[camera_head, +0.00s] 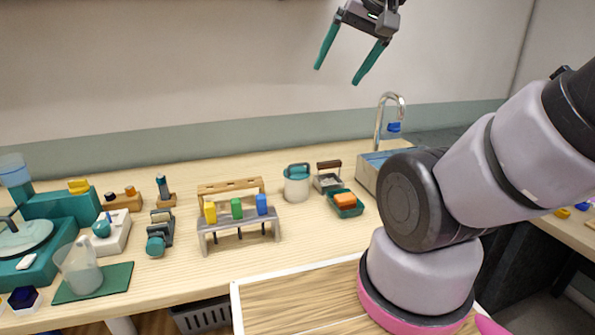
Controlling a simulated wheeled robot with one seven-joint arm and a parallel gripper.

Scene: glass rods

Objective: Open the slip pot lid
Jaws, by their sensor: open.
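A white round pot with a teal lid and handle (297,182) stands on the wooden worktop, right of the middle; it looks like the slip pot. Its teal lid (298,170) appears to sit on top, closed. My gripper (340,70) is high above the worktop, up and to the right of the pot, in front of the wall. Its two teal fingers are spread apart and point down, with nothing between them.
A grey rack with yellow, green and blue blocks (237,225) stands left of the pot. A sink with a tap (378,125) is behind.

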